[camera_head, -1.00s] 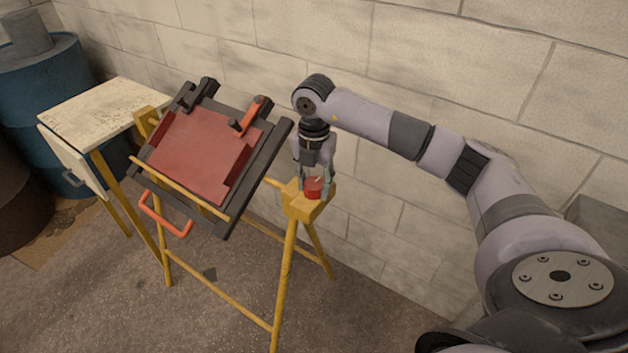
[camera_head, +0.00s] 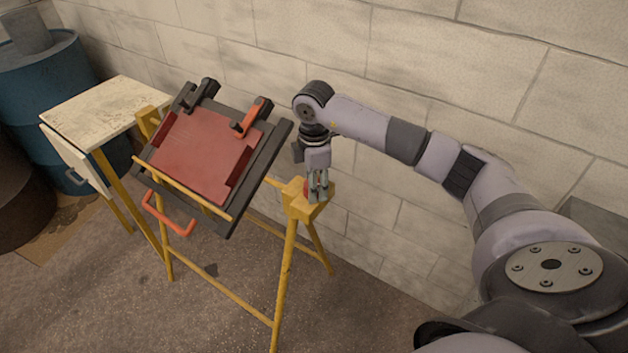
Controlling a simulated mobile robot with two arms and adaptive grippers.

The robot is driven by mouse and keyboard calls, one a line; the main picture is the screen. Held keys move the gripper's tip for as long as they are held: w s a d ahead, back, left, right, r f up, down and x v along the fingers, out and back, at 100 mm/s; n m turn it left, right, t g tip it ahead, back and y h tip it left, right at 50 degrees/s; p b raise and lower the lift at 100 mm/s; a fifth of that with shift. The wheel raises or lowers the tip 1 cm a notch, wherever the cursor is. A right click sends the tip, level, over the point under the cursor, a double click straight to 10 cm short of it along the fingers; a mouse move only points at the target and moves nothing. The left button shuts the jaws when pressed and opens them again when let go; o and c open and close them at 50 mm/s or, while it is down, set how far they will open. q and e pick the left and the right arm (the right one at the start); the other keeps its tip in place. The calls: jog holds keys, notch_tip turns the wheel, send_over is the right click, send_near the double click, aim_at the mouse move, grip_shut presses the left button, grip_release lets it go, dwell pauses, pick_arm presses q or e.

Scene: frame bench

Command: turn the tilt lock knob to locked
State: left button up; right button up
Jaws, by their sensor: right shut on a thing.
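The tilt lock knob (camera_head: 307,188) is red and sits on the yellow block (camera_head: 296,208) at the right end of the stand. My right gripper (camera_head: 317,196) points down from above and is shut on the knob. Its fingers hide most of the knob, so its pointer mark cannot be seen. The frame bench holds a tilted dark frame (camera_head: 262,179) with a red panel (camera_head: 200,152) in it. An orange clamp lever (camera_head: 252,116) is at its upper right, and an orange handle (camera_head: 166,216) is at its lower left. My left gripper is not in view.
A small side table (camera_head: 105,104) with a worn pale top stands at the left, in front of a blue barrel (camera_head: 60,80). A block wall (camera_head: 480,60) runs close behind the stand and my right arm. The floor in front is clear.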

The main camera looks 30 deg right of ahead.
jog(key=m+p, duration=0.1)
jog(key=m, duration=0.4)
jog(key=shift+r+p, duration=0.1)
jog(key=shift+p, duration=0.2)
dwell(0.4)
jog(key=o, duration=1.2)
jog(key=shift+c, duration=0.2)
jog(key=shift+r, duration=0.1)
notch_tip(320, 180, up, 12)
jog(key=shift+f, duration=0.25)
